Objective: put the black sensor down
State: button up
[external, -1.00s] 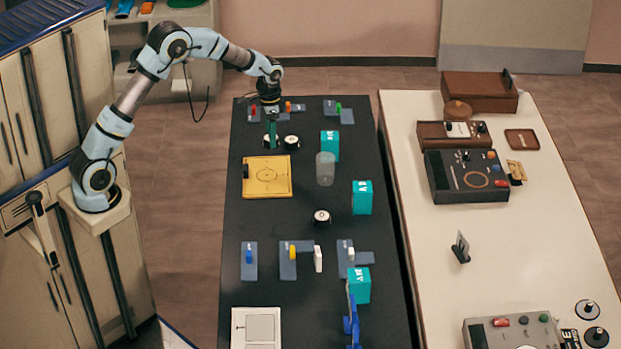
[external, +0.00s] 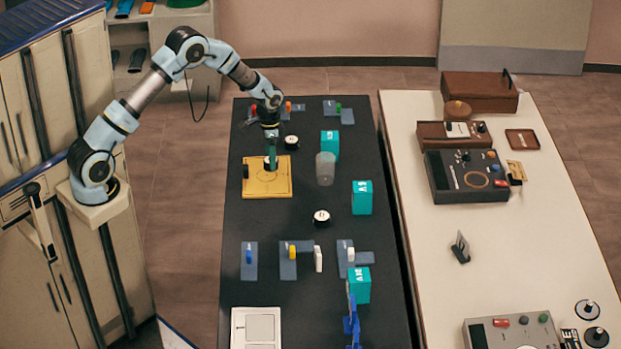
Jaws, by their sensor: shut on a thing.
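My gripper (external: 271,156) points down over the yellow plate (external: 259,189), near its back right edge. It is shut on a small dark thing (external: 270,166), likely the black sensor, mostly hidden by the fingers. I cannot tell whether this thing touches the plate or hangs just above it. The yellow plate lies flat on the black table and has a thin circle drawn on it. A black upright piece (external: 245,171) stands at its left edge.
A round black-and-white puck (external: 291,142) stands behind the plate, and another (external: 321,217) to its front right. A grey translucent cup (external: 325,169) and teal boxes (external: 330,145) (external: 362,197) stand to the right. Table in front of the plate is clear.

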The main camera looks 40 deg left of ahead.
jog(key=shift+f, duration=0.1)
jog(key=o, duration=1.4)
notch_tip(320, 180, up, 12)
jog(key=f+b, duration=0.1)
jog(key=b, duration=0.2)
jog(key=s+a+n, duration=0.2)
jog(key=s, duration=0.7)
jog(key=s+a+r+n+t, duration=0.1)
jog(key=s+a, duration=0.2)
jog(key=s, duration=0.6)
jog(key=s+a+n, duration=0.2)
jog(key=s, duration=0.8)
jog(key=shift+s+a+r+n+t, duration=0.1)
jog(key=shift+a+r+n+t, duration=0.1)
jog(key=shift+n+t, duration=0.1)
